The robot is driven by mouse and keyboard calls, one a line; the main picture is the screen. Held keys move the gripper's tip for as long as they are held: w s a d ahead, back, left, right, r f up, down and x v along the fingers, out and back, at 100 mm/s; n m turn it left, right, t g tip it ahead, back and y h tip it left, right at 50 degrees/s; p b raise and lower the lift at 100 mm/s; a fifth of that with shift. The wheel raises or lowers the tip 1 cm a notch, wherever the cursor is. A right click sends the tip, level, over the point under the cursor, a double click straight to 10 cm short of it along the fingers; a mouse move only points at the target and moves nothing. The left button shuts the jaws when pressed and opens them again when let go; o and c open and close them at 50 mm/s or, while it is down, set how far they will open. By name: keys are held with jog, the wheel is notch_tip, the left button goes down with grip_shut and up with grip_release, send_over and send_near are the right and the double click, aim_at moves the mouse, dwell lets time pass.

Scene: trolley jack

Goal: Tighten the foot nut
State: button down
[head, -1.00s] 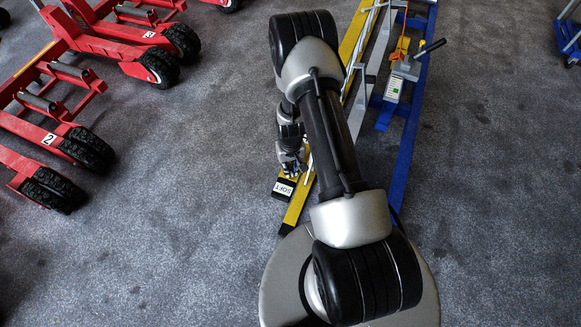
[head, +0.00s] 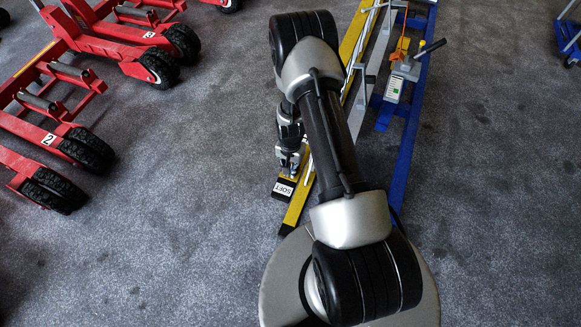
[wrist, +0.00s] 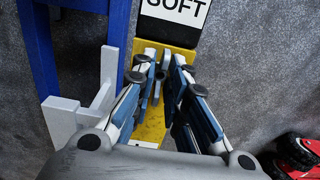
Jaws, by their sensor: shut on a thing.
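My gripper (head: 287,173) points down over the front end of the yellow rail (head: 296,207), beside the black block marked SOFT (head: 283,189). In the wrist view, the fingertips of my gripper (wrist: 163,66) are close together around a small grey piece (wrist: 159,77), which appears to be the foot nut. It stands over the yellow rail (wrist: 151,128), just by the SOFT block (wrist: 180,25). The fingers hide most of the nut, so I cannot tell how it is seated.
A blue rail (head: 405,160) runs parallel on the right, with a grey handled mechanism (head: 405,68) on it. Red wheeled jacks (head: 60,130) stand on the left. A blue trolley (head: 570,35) is at the top right. Grey carpet is free between them.

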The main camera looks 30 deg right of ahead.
jog(key=shift+w+r, duration=0.15)
jog(key=c, duration=1.6)
grip_release()
jog(key=shift+o, duration=0.2)
notch_tip(320, 180, up, 12)
